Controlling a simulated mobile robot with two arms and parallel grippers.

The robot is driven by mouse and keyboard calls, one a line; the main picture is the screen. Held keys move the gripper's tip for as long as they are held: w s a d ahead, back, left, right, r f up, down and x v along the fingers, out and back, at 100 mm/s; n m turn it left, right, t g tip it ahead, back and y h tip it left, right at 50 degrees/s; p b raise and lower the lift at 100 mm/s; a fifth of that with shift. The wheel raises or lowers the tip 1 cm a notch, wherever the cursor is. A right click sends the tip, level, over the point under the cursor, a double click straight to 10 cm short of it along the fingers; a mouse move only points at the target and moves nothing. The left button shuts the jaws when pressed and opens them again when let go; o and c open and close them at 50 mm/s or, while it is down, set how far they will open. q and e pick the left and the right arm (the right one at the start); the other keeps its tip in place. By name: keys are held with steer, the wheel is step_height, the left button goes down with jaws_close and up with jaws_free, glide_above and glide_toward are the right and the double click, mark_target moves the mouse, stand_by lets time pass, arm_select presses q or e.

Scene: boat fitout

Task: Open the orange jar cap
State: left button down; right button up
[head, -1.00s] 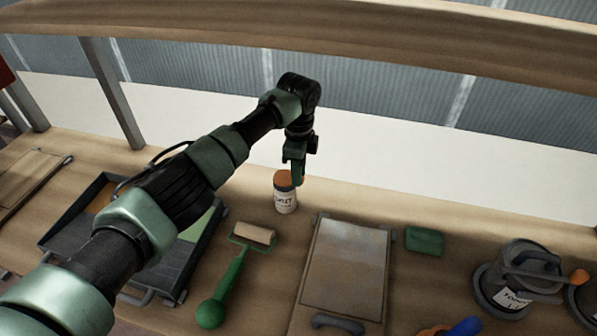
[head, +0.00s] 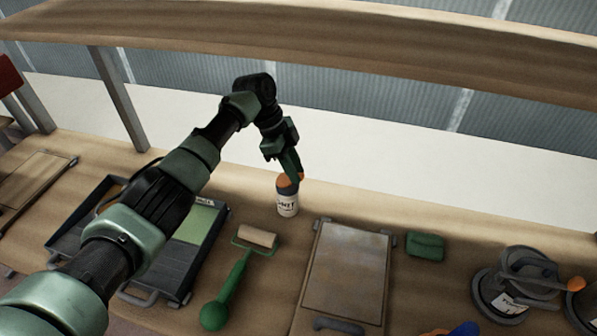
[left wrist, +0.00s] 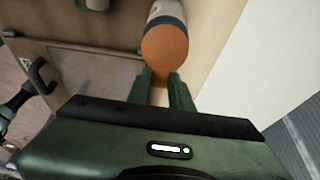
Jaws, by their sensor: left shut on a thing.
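The jar (head: 287,204) is a small pot with a white printed label and a dark band. It stands upright on the bench near its back edge. Its orange cap (head: 286,186) is on top and shows as a round disc in the left wrist view (left wrist: 166,46). My left gripper (head: 296,175) comes down from the upper left, tilted. Its fingers (left wrist: 163,86) are shut on the cap's near edge, where a small orange part shows between them. The fingers partly hide the cap in the head view.
A roller with a green handle (head: 233,290) and a paint tray (head: 70,232) lie to the left. A flat panel (head: 346,275) lies in front right, with a green block (head: 425,246) beside it. Grey pots (head: 500,297) stand far right. A wooden shelf (head: 300,45) spans above.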

steer(key=shift+f+b, duration=0.3)
steer(key=shift+f, duration=0.1)
steer(key=shift+a, duration=0.15)
stand_by(0.4)
